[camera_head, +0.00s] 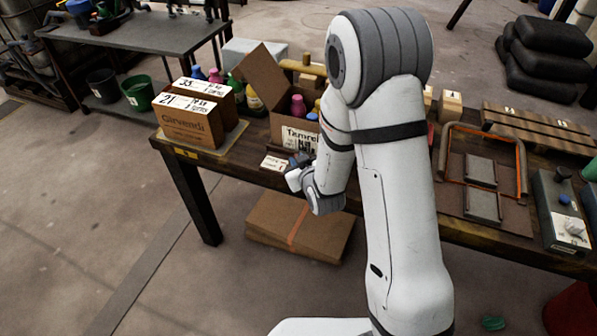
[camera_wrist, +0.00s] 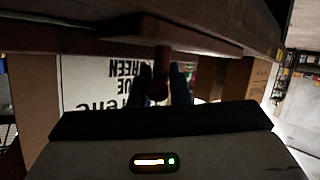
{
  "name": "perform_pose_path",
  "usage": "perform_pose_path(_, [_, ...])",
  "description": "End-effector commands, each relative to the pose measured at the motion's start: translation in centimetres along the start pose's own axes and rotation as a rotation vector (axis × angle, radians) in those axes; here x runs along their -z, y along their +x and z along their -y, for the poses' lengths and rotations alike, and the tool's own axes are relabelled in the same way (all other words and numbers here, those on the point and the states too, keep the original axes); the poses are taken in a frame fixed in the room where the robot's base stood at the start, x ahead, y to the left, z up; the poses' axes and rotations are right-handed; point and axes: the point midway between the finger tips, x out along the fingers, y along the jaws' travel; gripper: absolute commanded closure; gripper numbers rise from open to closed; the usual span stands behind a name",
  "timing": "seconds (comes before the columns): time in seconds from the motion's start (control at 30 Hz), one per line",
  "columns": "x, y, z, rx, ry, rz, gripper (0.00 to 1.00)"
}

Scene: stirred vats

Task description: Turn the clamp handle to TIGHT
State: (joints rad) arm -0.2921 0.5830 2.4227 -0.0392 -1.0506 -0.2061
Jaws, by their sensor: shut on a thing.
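In the wrist view my gripper (camera_wrist: 163,86) has its two dark fingers on either side of a reddish-brown rod with a rounded end, which I take to be the clamp handle (camera_wrist: 161,62). The gripper is shut on it. The rod meets a brown wooden board (camera_wrist: 170,32) at the top of that view. In the head view my gripper (camera_head: 300,161) is at the table's front edge, partly hidden by my wrist. I cannot make out the handle there, nor any TIGHT mark in either view.
An open cardboard box of bottles (camera_head: 297,137) stands just behind my gripper. A small printed card (camera_head: 276,163) lies to its left. Closed cartons (camera_head: 190,122) stand further left. A metal frame (camera_head: 482,150) lies right of my arm. Flat cardboard (camera_head: 300,228) lies on the floor.

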Motion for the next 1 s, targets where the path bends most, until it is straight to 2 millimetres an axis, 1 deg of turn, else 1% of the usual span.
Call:
perform_pose_path(0.07, [-0.30, 0.23, 0.39, -0.061, 0.026, 0.008, 1.00])
perform_pose_path(0.6, [0.32, -0.01, -0.01, -0.493, 0.203, 0.106, 1.00])
perform_pose_path(0.8, [0.28, -0.04, -0.15, -0.604, 0.250, 0.130, 1.00])
perform_pose_path(1.0, [0.19, -0.03, -0.20, -0.670, 0.276, 0.143, 1.00])
